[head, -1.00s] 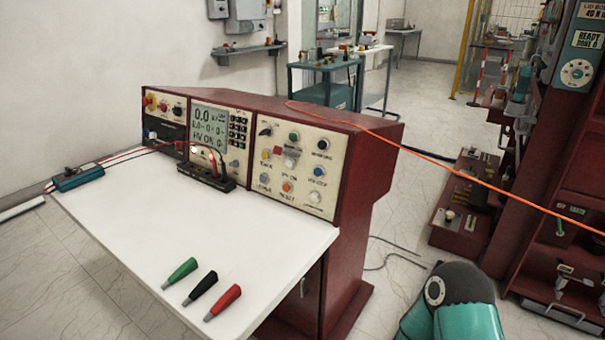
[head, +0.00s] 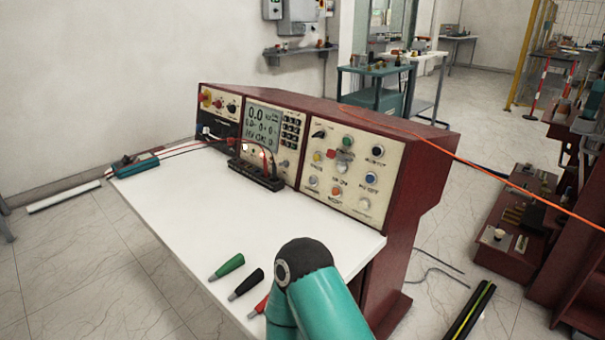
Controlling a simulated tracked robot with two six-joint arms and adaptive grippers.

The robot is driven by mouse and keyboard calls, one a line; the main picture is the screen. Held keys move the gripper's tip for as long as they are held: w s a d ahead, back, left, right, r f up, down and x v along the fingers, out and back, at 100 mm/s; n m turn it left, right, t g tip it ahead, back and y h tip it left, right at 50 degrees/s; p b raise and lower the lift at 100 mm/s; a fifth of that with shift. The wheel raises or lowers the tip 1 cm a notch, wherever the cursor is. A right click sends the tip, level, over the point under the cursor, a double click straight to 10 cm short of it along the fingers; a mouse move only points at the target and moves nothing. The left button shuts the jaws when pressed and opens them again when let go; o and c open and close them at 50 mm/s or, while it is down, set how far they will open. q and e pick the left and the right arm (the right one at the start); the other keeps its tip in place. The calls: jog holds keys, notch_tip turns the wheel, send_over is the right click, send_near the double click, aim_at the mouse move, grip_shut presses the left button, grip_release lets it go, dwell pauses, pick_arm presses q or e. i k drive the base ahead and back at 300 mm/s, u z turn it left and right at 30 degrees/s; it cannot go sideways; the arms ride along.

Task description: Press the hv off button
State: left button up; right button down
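The control panel (head: 352,165) is the right cream plate on the red console's sloping front, with several round buttons and a dark rotary knob. A blue button (head: 371,178) sits at its right side; the small label under it seems to read HV OFF, though it is blurred. A white button (head: 365,203) is below it. The screen (head: 263,128) shows 0.0 at the top. One teal arm of mine with a dark joint cap stands in front of the desk; I cannot tell which arm. Neither gripper shows, and nothing covers the blue button.
The white desktop (head: 190,215) carries green (head: 227,266), black (head: 246,284) and red (head: 259,306) plugs near its front edge, the red one partly behind my arm. An orange cable (head: 480,168) runs from the console's top to the right.

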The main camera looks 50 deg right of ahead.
aim_at(369, 179)
jog(key=u, duration=0.65)
jog(key=k, duration=1.5)
jog(key=u, duration=2.65)
jog(key=i, duration=0.1)
jog(key=z, duration=4.05)
jog(key=i, duration=1)
jog(key=u, duration=0.1)
